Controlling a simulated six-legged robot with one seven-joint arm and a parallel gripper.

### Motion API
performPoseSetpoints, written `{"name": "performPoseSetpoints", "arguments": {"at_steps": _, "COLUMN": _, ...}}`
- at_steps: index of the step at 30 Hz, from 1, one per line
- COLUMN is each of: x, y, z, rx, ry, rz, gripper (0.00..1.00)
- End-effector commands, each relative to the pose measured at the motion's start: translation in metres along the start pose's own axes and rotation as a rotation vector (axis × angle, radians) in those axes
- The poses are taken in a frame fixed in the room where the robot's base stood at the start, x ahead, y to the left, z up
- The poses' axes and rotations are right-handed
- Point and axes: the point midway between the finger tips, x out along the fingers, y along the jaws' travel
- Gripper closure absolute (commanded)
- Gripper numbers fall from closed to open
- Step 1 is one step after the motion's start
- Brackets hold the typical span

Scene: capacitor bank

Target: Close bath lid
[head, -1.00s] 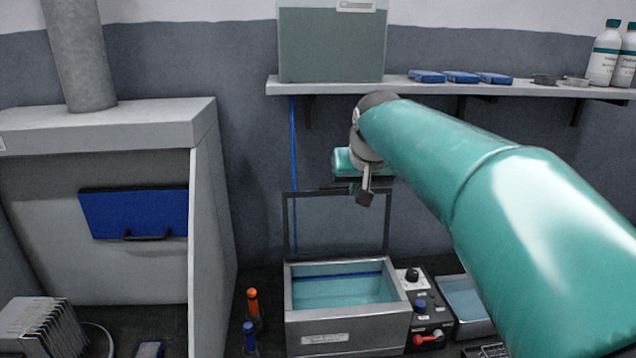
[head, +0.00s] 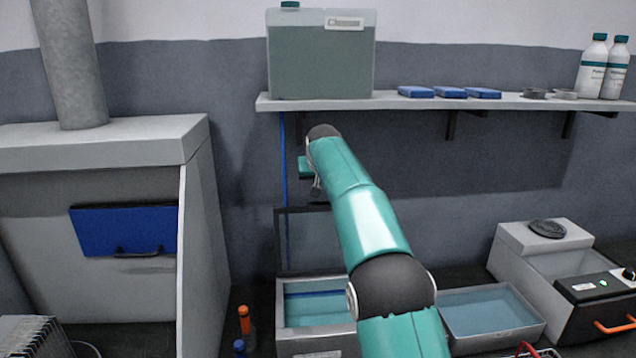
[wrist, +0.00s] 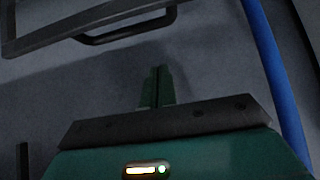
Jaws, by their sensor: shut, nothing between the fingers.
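The bath (head: 318,342) is a grey metal box holding bluish liquid, at the lower middle of the head view. Its lid (head: 292,240), a dark-framed clear pane, stands upright at the bath's back edge, open. My arm hides the right part of both. In the wrist view the lid's dark frame (wrist: 38,38) and a dark bar handle (wrist: 125,30) cross the top. My gripper (head: 316,190) is near the lid's top edge, close to the back wall. Its fingers (wrist: 158,88) are together and empty, apart from the handle in the wrist view.
A shelf (head: 420,103) carrying a large tank (head: 320,60) runs above my gripper. A blue tube (head: 284,180) runs down the wall on the left. A fume hood (head: 195,240) stands left. An orange-capped bottle (head: 244,322) and an open tray (head: 490,312) flank the bath.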

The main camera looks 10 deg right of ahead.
Motion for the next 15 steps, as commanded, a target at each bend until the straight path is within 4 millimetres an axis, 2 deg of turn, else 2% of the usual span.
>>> {"name": "performPoseSetpoints", "arguments": {"at_steps": 3, "x": 0.021, "y": 0.001, "z": 0.001, "rx": 0.0, "ry": -0.001, "rz": 0.0, "gripper": 1.0}}
{"name": "performPoseSetpoints", "arguments": {"at_steps": 10, "x": 0.052, "y": 0.001, "z": 0.001, "rx": 0.0, "ry": -0.002, "rz": 0.0, "gripper": 1.0}}
{"name": "performPoseSetpoints", "arguments": {"at_steps": 15, "x": 0.061, "y": 0.001, "z": 0.0, "rx": 0.0, "ry": -0.001, "rz": 0.0, "gripper": 1.0}}
